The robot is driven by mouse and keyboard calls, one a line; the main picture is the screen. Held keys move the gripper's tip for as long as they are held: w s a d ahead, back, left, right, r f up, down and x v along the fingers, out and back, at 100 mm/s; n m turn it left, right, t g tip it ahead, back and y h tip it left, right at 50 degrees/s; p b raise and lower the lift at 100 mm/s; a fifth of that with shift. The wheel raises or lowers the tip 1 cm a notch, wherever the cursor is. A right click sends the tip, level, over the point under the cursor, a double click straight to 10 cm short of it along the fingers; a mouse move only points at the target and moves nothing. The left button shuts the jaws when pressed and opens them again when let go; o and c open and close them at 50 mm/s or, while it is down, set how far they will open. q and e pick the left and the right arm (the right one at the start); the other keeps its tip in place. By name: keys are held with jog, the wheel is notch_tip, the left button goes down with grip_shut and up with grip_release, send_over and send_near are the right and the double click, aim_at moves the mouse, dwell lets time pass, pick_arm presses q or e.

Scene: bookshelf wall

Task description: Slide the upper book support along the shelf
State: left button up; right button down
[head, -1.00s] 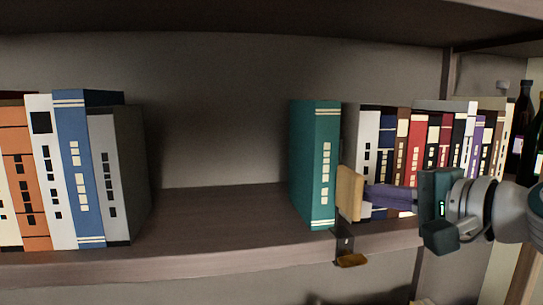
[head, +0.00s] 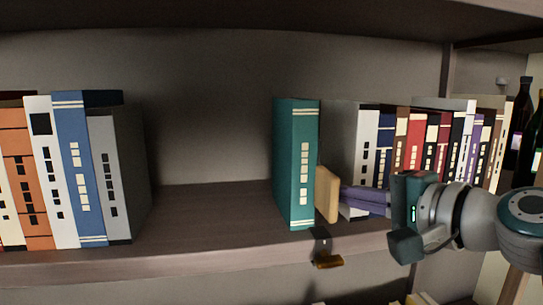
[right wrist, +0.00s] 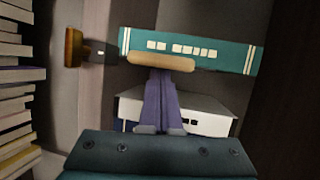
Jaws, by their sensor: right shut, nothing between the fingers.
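The upper book support has a tan upright plate (head: 327,194) and a dark bracket with a brass-coloured knob (head: 325,260) at the shelf's front edge. A teal book (head: 297,165) stands upright just left of the plate. In the right wrist view, the plate (right wrist: 160,62) lies across the teal book's spine (right wrist: 225,55), with the knob (right wrist: 74,47) to its left. My right gripper (head: 345,192) is shut and empty. Its purple fingers reach the plate's right side and appear to touch it. My left gripper is not in view.
A row of books (head: 415,145) stands behind and right of my right gripper. Another group, ending in a grey book (head: 115,180), stands at the left. The shelf (head: 205,215) between that group and the teal book is bare. Dark bottles (head: 520,125) stand far right.

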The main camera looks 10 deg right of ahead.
aim_at(334, 199)
jog(key=shift+a+p, duration=0.55)
jog(key=shift+a, duration=1.1)
jog(key=shift+a+p, duration=0.3)
jog(key=shift+a, duration=0.85)
jog(key=a+p, duration=0.1)
jog(key=a, duration=0.6)
jog(key=shift+p, duration=0.3)
